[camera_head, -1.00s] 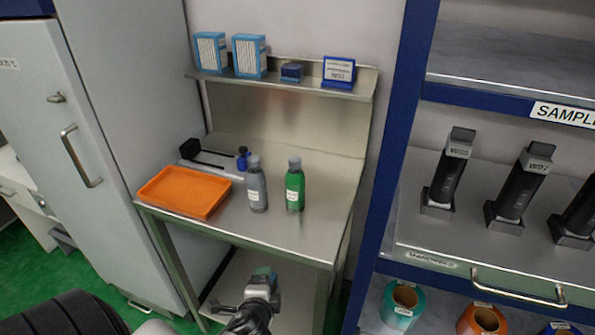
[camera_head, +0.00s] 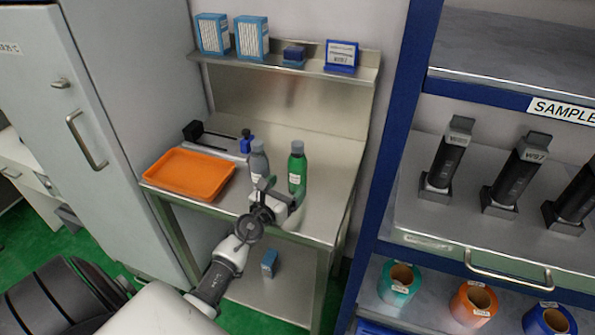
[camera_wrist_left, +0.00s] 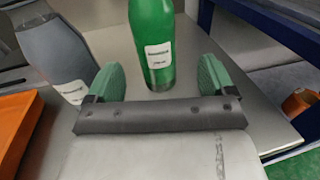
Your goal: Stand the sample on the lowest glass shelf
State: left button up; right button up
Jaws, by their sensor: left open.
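Several dark upright samples with labels, such as this one (camera_head: 447,160), stand in small metal holders on the rack shelf marked SAMPLE at the right. No glass shelf is clearly recognisable. My left gripper (camera_head: 277,190) is open over the front of the steel bench, close to the green bottle (camera_head: 297,168). In the left wrist view its green-padded fingers (camera_wrist_left: 157,80) are apart, with the green bottle (camera_wrist_left: 152,45) upright ahead between them; contact cannot be told. The grey bottle (camera_wrist_left: 60,50) is to the left. My right gripper is not in view.
An orange tray (camera_head: 190,174) lies on the bench's left. The bench's upper shelf (camera_head: 313,67) holds several blue boxes. A small blue box (camera_head: 269,262) is on its lower shelf. A blue rack post (camera_head: 395,130) separates bench and rack. Coloured rolls (camera_head: 474,302) sit below the samples.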

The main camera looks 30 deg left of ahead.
aim_at(292, 177)
pick_arm(q)
jog(key=w, duration=0.4)
jog(key=w+a+b, duration=0.1)
jog(key=w, duration=0.2)
jog(key=shift+f, duration=0.15)
jog(key=shift+s, duration=0.1)
jog(key=shift+c, duration=0.9)
jog(key=c, duration=1.1)
